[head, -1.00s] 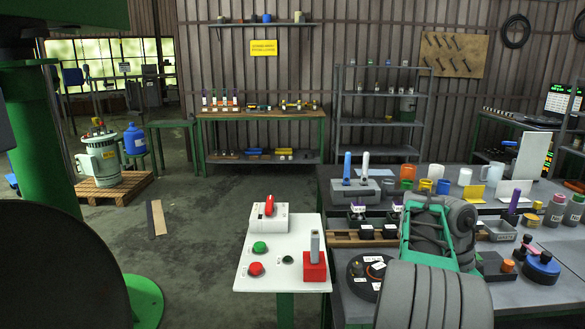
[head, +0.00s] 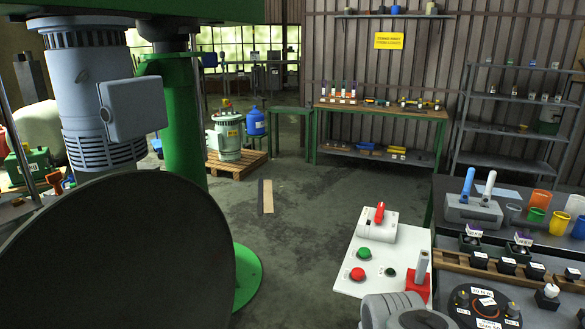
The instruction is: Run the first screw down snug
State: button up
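No screw can be made out in the head view. A grey block (head: 470,212) on the right bench holds two upright handled tools, a blue-handled one (head: 468,182) and a white-handled one (head: 490,184). A round dark tray (head: 461,316) with labels and small parts lies nearer on that bench. A tall machine with a green column (head: 185,130) and a grey motor (head: 90,90) stands at the left. A large dark disc (head: 130,250) fills the lower left foreground. Only a grey part of my arm shows at the bottom edge; my gripper is out of view.
Coloured cups, including an orange one (head: 540,202), stand on the right bench. The middle floor (head: 320,190) is mostly open, with a thin board (head: 265,197).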

aim_at(463, 298)
jog(key=z, duration=1.3)
